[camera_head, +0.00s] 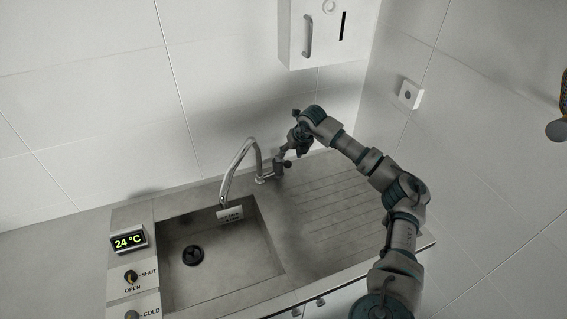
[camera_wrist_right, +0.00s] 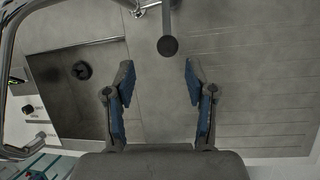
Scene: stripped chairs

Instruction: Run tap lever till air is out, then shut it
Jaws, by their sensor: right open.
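The chrome tap (camera_head: 240,165) arches over the sink (camera_head: 262,262), and no water stream shows below its spout. Its lever, ending in a dark round knob (camera_head: 287,163), is at the tap's right side. In the right wrist view the knob (camera_wrist_right: 168,46) is just beyond the fingertips, roughly between their lines. My right gripper (camera_head: 284,157) is by the lever; its two blue-padded fingers (camera_wrist_right: 158,70) are apart with nothing between them. Contact with the lever cannot be told in the head view. My left gripper is not in view.
A display (camera_head: 129,240) reading 24 °C and a knob (camera_head: 131,277) marked SHUT and OPEN are left of the sink. A wall dispenser (camera_head: 325,32) hangs above my right arm. The ribbed drainboard (camera_head: 325,205) is clear.

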